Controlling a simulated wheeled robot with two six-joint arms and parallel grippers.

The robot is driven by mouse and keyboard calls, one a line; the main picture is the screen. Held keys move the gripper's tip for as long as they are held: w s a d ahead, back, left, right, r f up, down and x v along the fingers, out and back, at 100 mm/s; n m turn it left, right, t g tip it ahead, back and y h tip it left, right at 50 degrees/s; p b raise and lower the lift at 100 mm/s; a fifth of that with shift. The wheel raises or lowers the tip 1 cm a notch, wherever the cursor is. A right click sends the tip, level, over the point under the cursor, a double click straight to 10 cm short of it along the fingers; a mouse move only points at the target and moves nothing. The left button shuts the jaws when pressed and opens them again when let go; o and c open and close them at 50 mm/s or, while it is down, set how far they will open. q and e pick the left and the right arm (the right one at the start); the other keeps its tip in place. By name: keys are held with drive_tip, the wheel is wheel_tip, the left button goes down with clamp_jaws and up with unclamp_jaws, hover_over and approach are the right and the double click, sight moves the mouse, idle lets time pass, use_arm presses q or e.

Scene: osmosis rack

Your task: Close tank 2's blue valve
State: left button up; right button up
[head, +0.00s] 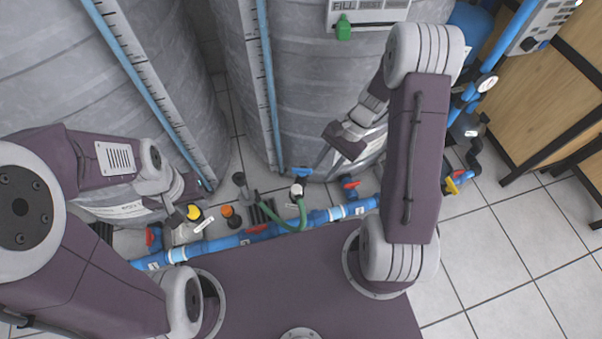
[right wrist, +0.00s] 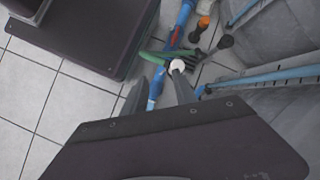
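A small blue valve handle (head: 302,172) sits low at the front of the right tank (head: 315,90), beside the foot of its level strip. A blue part at the foot of a level strip, perhaps the same valve, shows in the right wrist view (right wrist: 203,92). I cannot read a tank number. My right gripper (head: 323,162) is just right of the blue handle, apparently apart from it. In the right wrist view its two grey fingers (right wrist: 160,88) are apart, with nothing clearly held. My left gripper (head: 178,222) is low by the left tank; its fingers are partly hidden.
A blue pipe (head: 225,243) with red handles runs along the floor in front of the tanks. A green hose (head: 303,215) curves from a white-topped fitting (head: 297,190). Yellow (head: 194,212) and orange (head: 227,211) caps stand nearby. Open tiled floor (head: 510,250) lies at the right.

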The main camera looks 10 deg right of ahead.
drive_tip(key=w+d+f+m+t+y+b, duration=0.1)
drive_tip(key=w+f+m+y+b, duration=0.1)
drive_tip(key=w+f+m+y, duration=0.3)
drive_tip(key=w+d+f+m+t+b, duration=0.1)
drive_tip(key=f+m+t+b, duration=0.15)
drive_tip(key=f, duration=0.55)
drive_tip(key=m+t+y+b, duration=0.2)
drive_tip(key=m+t, duration=0.1)
drive_tip(key=m, duration=0.1)
approach(301, 169)
drive_tip(key=shift+n, duration=0.25)
drive_tip(key=b+x, duration=0.1)
drive_tip(key=x, duration=0.2)
drive_tip(key=b+x, duration=0.2)
drive_tip(key=x, duration=0.1)
drive_tip(key=b+x, duration=0.1)
drive_tip(key=x, duration=0.2)
drive_tip(key=shift+d+f, duration=0.2)
drive_tip(key=shift+f, duration=0.2)
drive_tip(key=shift+w+a+b, duration=0.2)
drive_tip(key=shift+a+b, duration=0.2)
drive_tip(key=shift+a, duration=0.2)
clamp_jaws()
drive_tip(key=shift+r+m+t+p, duration=0.35)
drive_tip(key=shift+m+t+p, duration=0.15)
drive_tip(key=shift+p, duration=0.7)
drive_tip(key=shift+f, duration=0.15)
drive_tip(key=shift+f+m+t+h, duration=0.2)
drive_tip(key=shift+m+t+h, duration=0.05)
drive_tip(key=shift+m+h, duration=0.05)
